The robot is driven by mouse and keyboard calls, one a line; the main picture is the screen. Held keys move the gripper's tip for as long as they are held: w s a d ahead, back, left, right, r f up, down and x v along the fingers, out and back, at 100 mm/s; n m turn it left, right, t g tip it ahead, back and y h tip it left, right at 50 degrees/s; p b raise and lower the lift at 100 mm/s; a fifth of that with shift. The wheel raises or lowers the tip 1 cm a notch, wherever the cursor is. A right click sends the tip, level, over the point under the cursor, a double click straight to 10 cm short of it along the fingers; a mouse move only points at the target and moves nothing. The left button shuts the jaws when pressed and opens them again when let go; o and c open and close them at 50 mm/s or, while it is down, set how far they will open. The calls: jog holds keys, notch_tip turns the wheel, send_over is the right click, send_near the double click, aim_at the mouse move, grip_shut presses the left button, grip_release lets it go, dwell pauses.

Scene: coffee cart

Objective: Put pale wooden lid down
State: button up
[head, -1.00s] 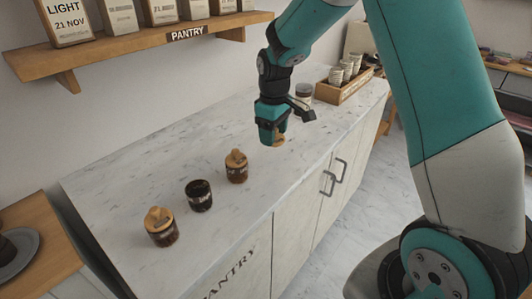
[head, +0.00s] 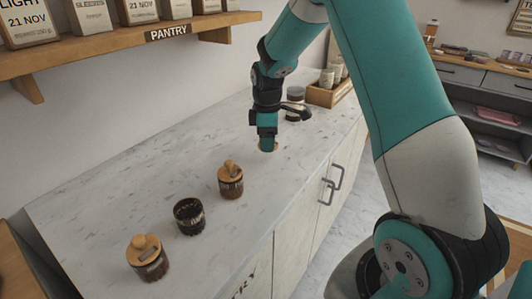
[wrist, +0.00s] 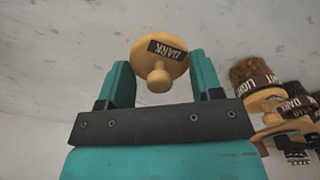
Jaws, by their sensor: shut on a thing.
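The pale wooden lid (wrist: 160,60) is round with a knob and a dark label reading DARK. My gripper (head: 267,149) is shut on it; both fingers show either side of the lid in the wrist view (wrist: 160,84). In the head view only a thin pale edge of the lid (head: 276,147) shows under the fingers. It is at or just above the white counter (head: 150,175); I cannot tell whether it touches. An open dark jar (head: 190,217) without a lid stands to the left, between two lidded jars.
Lidded jars stand at the near left (head: 147,257) and nearer my gripper (head: 230,181). A canister (head: 295,95) and a wooden crate of cups (head: 330,92) stand behind. The PANTRY shelf (head: 130,38) hangs above left. Bare counter surrounds my gripper.

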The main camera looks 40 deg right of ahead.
aim_at(267, 162)
jog(key=shift+f, duration=2.65)
jog(key=o, duration=0.9)
jog(key=shift+f, duration=0.1)
notch_tip(267, 162, up, 12)
jog(key=shift+f+b, duration=0.2)
jog(key=shift+b, duration=0.3)
jog(key=s+a+r+m+y, duration=0.2)
jog(key=s+a+r, duration=0.1)
jog(key=s+a, duration=0.9)
jog(key=s+a+r+m+y, duration=0.1)
jog(key=s+a+r, duration=0.3)
jog(key=s+a, duration=0.8)
jog(key=s+y, duration=0.1)
jog(key=s, duration=0.3)
jog(key=shift+s+m, duration=0.2)
jog(key=shift+m, duration=0.2)
jog(key=shift+r, duration=0.1)
